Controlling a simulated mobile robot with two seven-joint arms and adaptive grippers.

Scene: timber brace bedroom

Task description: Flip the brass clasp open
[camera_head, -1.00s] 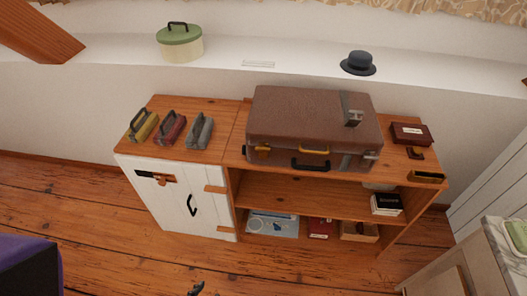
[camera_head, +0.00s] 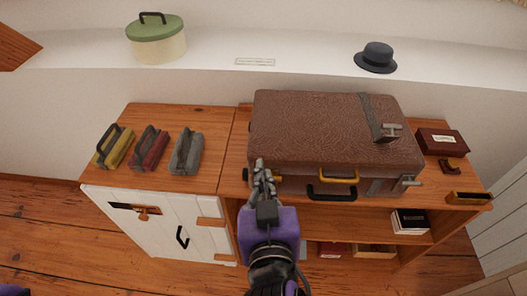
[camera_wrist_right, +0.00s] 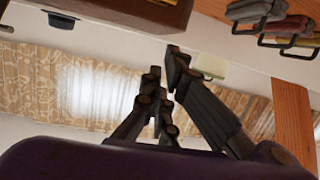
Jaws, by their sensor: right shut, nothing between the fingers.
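A brown suitcase (camera_head: 320,125) lies flat and closed on the wooden cabinet top. A brass-coloured handle (camera_head: 338,176) and a black handle (camera_head: 331,193) are on its front. The brass clasp near the front left corner is mostly or wholly hidden behind my right gripper (camera_head: 261,166). That gripper is shut and empty, its tips overlapping the suitcase's front left edge; I cannot tell whether they touch it. Its fingers also show close together in the right wrist view (camera_wrist_right: 165,75), with the suitcase (camera_wrist_right: 130,8) at the top. My left gripper is not in view.
Yellow, red and grey cases (camera_head: 186,152) with handles stand left of the suitcase. A dark red box (camera_head: 442,142) and small brass pieces are at its right. A green-lidded round box (camera_head: 157,40) and a dark hat (camera_head: 376,58) sit on the ledge behind.

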